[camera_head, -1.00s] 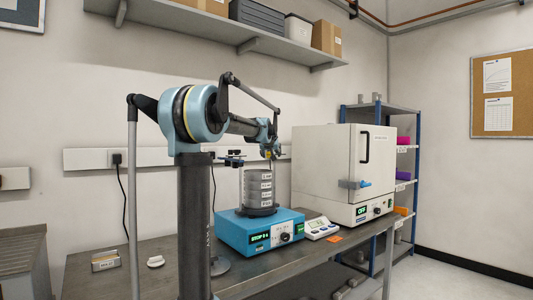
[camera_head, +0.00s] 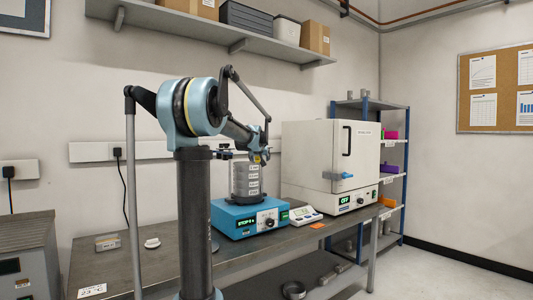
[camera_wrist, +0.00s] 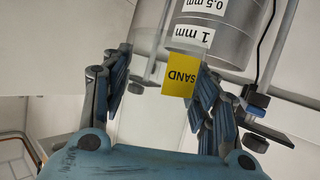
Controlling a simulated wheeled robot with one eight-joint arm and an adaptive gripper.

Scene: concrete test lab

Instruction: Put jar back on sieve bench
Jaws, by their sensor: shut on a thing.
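The jar (camera_wrist: 150,71) is clear, with a yellow SAND label, and hangs upside down in the wrist view. My gripper (camera_wrist: 160,78) is shut on it, one finger on each side. In the head view my gripper (camera_head: 258,152) is small, near the top of the sieve stack (camera_head: 246,182). The stack stands on a blue shaker (camera_head: 232,220) on the grey bench (camera_head: 178,252). In the wrist view the sieve stack (camera_wrist: 215,38) is behind the jar; the gap between them is unclear.
A small scale (camera_head: 305,214) and a white oven (camera_head: 318,160) stand right of the shaker. A labelled box (camera_head: 108,242) and a white item (camera_head: 152,243) lie on the bench's left part. A wall shelf (camera_head: 200,33) hangs above. A blue-post rack (camera_head: 370,150) stands beyond the oven.

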